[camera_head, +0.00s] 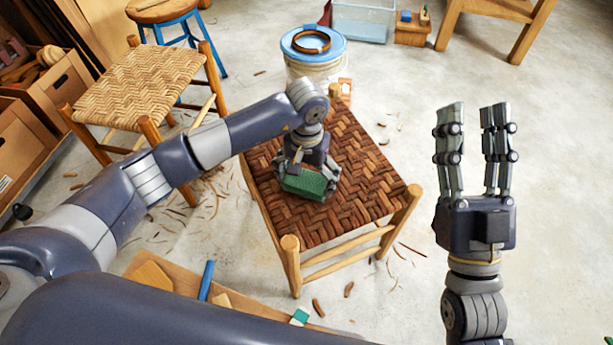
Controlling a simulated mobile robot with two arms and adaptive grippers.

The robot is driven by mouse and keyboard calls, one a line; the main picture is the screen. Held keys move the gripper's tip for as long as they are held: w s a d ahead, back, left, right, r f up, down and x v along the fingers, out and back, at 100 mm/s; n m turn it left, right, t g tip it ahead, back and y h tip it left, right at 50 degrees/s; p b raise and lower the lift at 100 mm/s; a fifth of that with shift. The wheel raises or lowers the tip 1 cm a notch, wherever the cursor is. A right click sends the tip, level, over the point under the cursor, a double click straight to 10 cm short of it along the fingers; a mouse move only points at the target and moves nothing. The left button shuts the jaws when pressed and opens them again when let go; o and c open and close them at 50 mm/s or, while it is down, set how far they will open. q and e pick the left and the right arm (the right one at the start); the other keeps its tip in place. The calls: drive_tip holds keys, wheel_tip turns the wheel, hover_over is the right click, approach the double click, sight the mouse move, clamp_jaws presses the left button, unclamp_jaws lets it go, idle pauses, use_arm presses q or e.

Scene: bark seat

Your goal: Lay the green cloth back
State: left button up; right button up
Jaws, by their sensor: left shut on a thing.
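The green cloth (304,184) shows as a compact, block-like piece at the woven bark seat of the stool (350,163). My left gripper (306,178) is shut on the green cloth, with fingers on both sides of it. The cloth is at or just above the seat weave; I cannot tell whether it touches. My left gripper's palm and wrist hide its far side. My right gripper (475,120) is open and empty, pointing up over bare floor to the right of the stool.
A bucket with a blue lid (314,48) stands just behind the stool. A second woven stool (140,85) stands at the left. A wooden board (170,280) with a blue-handled tool (206,281) lies in front. Bark strips litter the floor.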

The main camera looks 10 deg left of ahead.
drive_tip(key=shift+s+r, duration=0.15)
drive_tip(key=shift+r, duration=0.1)
use_arm(q)
drive_tip(key=shift+f, duration=0.1)
use_arm(e)
drive_tip(key=shift+s+r+t, duration=0.1)
drive_tip(key=shift+r+t, duration=0.1)
drive_tip(key=shift+t, duration=0.1)
use_arm(q)
drive_tip(key=shift+f, duration=0.2)
use_arm(e)
drive_tip(key=shift+s+d+r+t, duration=0.1)
drive_tip(key=shift+s+r+t, duration=0.2)
drive_tip(key=shift+s+r, duration=0.25)
use_arm(q)
drive_tip(key=o, duration=0.7)
use_arm(e)
drive_tip(key=shift+s+y, duration=0.1)
drive_tip(key=shift+y, duration=0.3)
use_arm(q)
drive_tip(key=shift+r, duration=0.1)
wheel_tip(320, 180, up, 12)
drive_tip(key=shift+f, duration=0.1)
